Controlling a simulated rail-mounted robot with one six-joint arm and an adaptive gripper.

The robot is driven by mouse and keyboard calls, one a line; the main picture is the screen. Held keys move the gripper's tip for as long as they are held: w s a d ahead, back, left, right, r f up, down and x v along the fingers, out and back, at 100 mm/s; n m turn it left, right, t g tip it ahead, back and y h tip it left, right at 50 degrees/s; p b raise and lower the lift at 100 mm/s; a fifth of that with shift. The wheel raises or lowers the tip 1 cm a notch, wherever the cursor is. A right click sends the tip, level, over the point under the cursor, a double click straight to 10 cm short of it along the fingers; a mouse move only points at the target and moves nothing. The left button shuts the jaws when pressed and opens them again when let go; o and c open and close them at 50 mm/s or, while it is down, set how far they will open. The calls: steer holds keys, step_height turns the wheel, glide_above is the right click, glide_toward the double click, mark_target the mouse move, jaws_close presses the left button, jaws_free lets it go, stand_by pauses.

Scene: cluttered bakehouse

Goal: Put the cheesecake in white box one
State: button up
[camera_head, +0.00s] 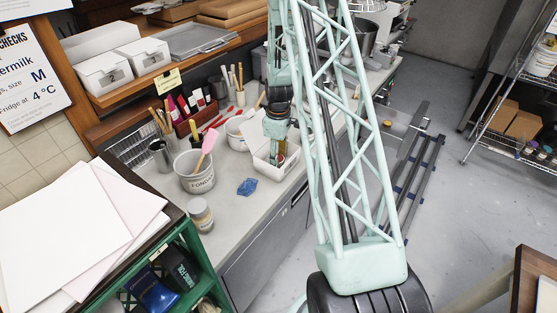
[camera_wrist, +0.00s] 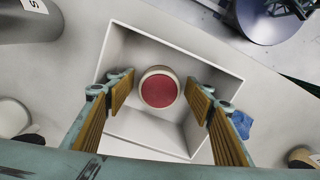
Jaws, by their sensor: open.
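A round cake with a red top and pale side (camera_wrist: 159,90), which looks like the cheesecake, is inside an open white box (camera_wrist: 214,71). My gripper (camera_wrist: 162,95) is open, with one finger on each side of the cake and a gap to it on both sides. In the head view, the box (camera_head: 262,166) stands on the grey counter, and my gripper (camera_head: 279,150) reaches down into it. My arm hides part of the box there. I see no number on this box.
Two lidded white boxes (camera_head: 104,75) (camera_head: 145,56) sit on the shelf. The counter's front strip is clear.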

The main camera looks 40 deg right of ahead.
step_height(320, 180, up, 12)
steer(key=b, duration=0.1)
stand_by(0.9)
steer(key=shift+f, duration=0.1)
steer(key=shift+a, duration=0.1)
stand_by(0.4)
